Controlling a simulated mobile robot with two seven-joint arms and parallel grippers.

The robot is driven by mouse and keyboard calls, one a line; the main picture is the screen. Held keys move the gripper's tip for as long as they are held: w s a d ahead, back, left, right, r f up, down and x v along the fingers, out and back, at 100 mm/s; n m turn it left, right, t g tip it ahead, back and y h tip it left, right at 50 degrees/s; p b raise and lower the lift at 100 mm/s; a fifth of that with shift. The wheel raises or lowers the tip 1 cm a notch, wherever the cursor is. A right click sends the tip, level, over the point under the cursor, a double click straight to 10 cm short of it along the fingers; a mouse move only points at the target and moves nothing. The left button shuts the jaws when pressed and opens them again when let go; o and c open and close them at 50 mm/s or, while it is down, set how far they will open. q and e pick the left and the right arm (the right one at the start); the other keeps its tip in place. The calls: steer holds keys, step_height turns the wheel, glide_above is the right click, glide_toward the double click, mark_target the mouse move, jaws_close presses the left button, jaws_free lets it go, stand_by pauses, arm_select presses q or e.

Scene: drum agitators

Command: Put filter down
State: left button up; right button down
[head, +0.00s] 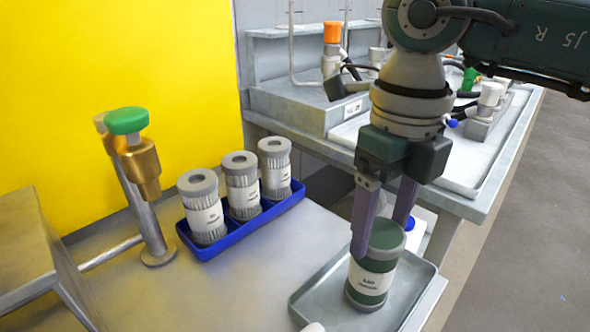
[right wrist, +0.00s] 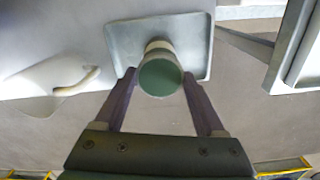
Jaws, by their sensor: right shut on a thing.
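In the right wrist view, the gripper (right wrist: 160,80) has a finger on each side of the green top (right wrist: 160,78), with the tray (right wrist: 120,50) behind. My left gripper is not in view.
A blue rack (head: 250,226) holds three grey filters with white labels at the back. A brass fitting with a green knob (head: 126,121) stands on the left. The bench (head: 250,275) between rack and tray is clear. A side table (head: 470,205) stands behind right.

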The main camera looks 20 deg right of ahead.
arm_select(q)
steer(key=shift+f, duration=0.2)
arm_select(e)
steer(key=shift+f, duration=0.25)
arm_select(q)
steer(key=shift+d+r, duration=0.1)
arm_select(e)
jaws_free()
steer(key=shift+r, duration=0.1)
steer(key=shift+r, duration=0.1)
